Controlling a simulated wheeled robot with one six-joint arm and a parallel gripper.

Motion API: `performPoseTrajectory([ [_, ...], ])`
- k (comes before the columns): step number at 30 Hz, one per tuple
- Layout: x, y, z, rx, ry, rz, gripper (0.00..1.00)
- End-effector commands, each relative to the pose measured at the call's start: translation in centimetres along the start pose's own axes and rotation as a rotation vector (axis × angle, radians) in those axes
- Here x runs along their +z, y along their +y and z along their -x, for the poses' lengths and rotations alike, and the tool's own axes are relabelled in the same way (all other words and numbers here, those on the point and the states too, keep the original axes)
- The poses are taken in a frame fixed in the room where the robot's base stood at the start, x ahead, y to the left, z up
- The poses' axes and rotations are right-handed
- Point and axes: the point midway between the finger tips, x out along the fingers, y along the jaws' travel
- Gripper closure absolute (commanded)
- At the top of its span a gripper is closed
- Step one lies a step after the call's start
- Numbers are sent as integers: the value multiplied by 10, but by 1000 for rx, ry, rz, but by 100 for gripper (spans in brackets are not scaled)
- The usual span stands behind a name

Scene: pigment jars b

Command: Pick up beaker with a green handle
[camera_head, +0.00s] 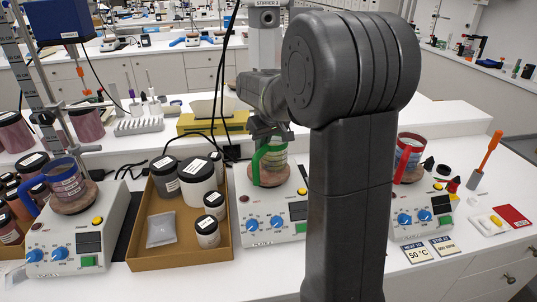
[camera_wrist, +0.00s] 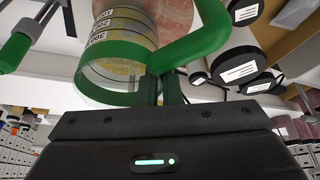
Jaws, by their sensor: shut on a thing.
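The clear beaker (camera_head: 276,163) with a green handle (camera_head: 257,160) is at the hotplate in the middle of the bench. It appears upright over the round reddish heating plate (camera_head: 270,183). I cannot tell whether it touches the plate. My gripper (camera_head: 268,134) is shut on it from above, near the rim. In the wrist view the beaker (camera_wrist: 128,40) shows its green rim, yellow graduations and green handle (camera_wrist: 200,38). The fingers (camera_wrist: 166,90) meet at the handle where it joins the rim. My arm hides part of the hotplate's right side.
A beaker with a blue handle (camera_head: 66,182) stands on the left hotplate (camera_head: 75,232). One with a red handle (camera_head: 408,152) stands on the right hotplate (camera_head: 425,212). A cardboard tray (camera_head: 180,254) of dark-lidded jars sits close left of the middle hotplate. A yellow box (camera_head: 212,122) lies behind.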

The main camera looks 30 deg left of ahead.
Motion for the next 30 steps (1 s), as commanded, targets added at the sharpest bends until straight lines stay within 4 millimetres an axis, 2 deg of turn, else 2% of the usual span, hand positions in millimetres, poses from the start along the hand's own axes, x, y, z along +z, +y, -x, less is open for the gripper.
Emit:
performPoseTrajectory([
  [13, -2, 0, 3, 0, 1, 0, 100],
  [24, -15, 0, 34, 1, 4, 0, 100],
  [30, 8, 0, 41, 1, 2, 0, 100],
])
